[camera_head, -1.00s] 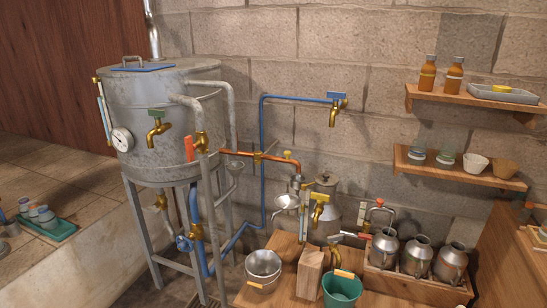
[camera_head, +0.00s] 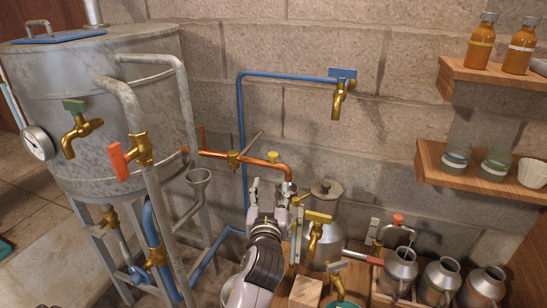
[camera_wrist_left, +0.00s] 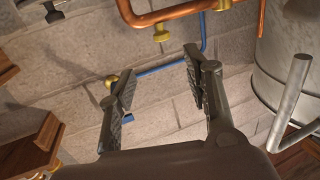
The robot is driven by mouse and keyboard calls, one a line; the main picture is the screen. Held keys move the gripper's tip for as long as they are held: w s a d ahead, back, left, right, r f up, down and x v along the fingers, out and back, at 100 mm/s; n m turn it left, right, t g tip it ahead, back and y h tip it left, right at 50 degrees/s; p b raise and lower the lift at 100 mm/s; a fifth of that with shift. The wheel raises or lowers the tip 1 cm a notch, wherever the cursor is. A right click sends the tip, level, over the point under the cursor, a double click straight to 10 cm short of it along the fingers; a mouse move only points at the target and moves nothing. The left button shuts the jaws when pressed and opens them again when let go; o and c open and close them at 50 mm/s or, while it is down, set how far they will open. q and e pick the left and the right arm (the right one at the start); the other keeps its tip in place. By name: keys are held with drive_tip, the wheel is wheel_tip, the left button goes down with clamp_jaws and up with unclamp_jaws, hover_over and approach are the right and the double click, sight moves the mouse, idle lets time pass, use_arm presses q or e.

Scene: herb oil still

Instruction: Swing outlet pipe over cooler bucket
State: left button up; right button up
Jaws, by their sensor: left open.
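The copper outlet pipe (camera_head: 262,161) runs right from the still and bends down at its right end. It has a brass fitting with a lever (camera_head: 235,159) and a yellow-knobbed part. My left gripper (camera_head: 269,191) is open and empty, just below the pipe's right part in the head view and apart from it. In the left wrist view, the copper pipe (camera_wrist_left: 178,12) crosses the top, beyond the open fingers (camera_wrist_left: 154,78). The green bucket (camera_head: 346,304) shows only its rim at the bottom edge. The metal bucket is not visible. My right gripper is not in view.
The large metal still (camera_head: 100,150) stands at left with grey pipes and a red-handled valve (camera_head: 120,160) in front. A blue pipe (camera_head: 241,120) leads to a brass tap. A wooden block (camera_head: 306,292), a brass tap (camera_head: 317,235) and metal cans (camera_head: 440,280) stand right of my arm.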

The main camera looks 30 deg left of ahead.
sight(273, 157)
use_arm(q)
drive_tip(key=p+x, duration=0.1)
drive_tip(key=x, duration=1.5)
drive_tip(key=shift+a+r, duration=0.15)
drive_tip(key=shift+r, duration=0.05)
drive_tip(key=shift+w+a, duration=0.25)
drive_tip(key=shift+w, duration=0.05)
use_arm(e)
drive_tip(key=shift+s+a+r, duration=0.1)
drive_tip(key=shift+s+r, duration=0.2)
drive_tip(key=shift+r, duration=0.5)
use_arm(q)
drive_tip(key=shift+c, duration=0.5)
drive_tip(key=shift+c, duration=1.4)
clamp_jaws()
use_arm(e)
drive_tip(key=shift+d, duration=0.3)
use_arm(q)
drive_tip(key=shift+p, duration=0.3)
